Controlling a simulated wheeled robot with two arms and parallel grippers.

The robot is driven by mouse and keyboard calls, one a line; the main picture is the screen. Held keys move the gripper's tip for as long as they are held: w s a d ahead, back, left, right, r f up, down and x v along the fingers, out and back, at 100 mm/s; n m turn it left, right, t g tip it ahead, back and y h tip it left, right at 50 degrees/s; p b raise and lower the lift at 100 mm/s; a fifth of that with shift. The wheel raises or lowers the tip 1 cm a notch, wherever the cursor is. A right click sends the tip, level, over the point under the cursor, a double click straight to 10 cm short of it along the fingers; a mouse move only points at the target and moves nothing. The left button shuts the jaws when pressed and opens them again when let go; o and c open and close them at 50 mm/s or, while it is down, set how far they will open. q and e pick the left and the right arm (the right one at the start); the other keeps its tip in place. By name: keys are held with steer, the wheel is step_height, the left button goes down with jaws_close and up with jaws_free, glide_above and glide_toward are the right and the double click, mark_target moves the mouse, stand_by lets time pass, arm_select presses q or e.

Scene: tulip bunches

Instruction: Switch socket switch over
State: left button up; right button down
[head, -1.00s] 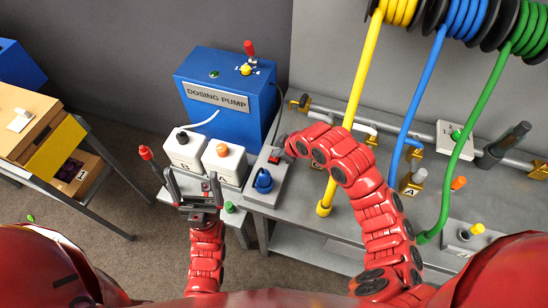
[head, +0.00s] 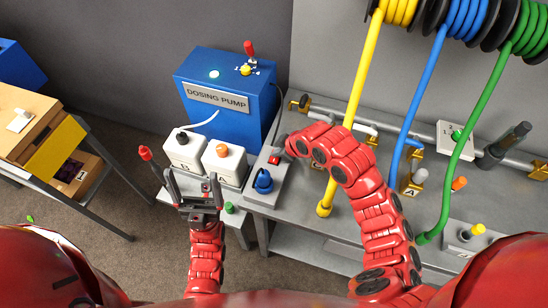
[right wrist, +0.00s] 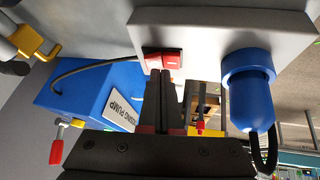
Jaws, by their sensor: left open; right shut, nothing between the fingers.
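The socket is a grey box (head: 262,197) on the bench, with a red rocker switch (head: 274,159) and a blue plug (head: 264,182) in it. The right wrist view shows the red switch (right wrist: 163,62) beside the blue plug (right wrist: 249,92). My right gripper (right wrist: 160,76) is shut and empty. Its tips are at the red switch, touching or very close, and cover part of it. The blue dosing pump (head: 226,110) has a brightly lit lamp (head: 214,74). My left gripper (head: 193,190) is open and empty, in front of the white containers.
White containers A (head: 224,164) and B (head: 184,152) stand left of the socket. Yellow (head: 345,140), blue (head: 418,110) and green (head: 460,150) hoses hang over the bench to the right of the socket.

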steer(key=shift+w+r, duration=0.2)
steer(key=shift+r, duration=0.15)
steer(key=shift+r, duration=0.1)
steer(key=shift+w+d+r+p, duration=0.15)
steer(key=shift+w+r, duration=0.15)
steer(key=shift+r, duration=0.45)
steer(key=shift+w+d+r+p, duration=0.1)
steer(key=shift+w+r, duration=0.15)
steer(key=shift+r, duration=0.5)
steer(key=shift+w+d+r+p, duration=0.15)
steer(key=shift+w+r, duration=0.15)
steer(key=shift+r, duration=0.45)
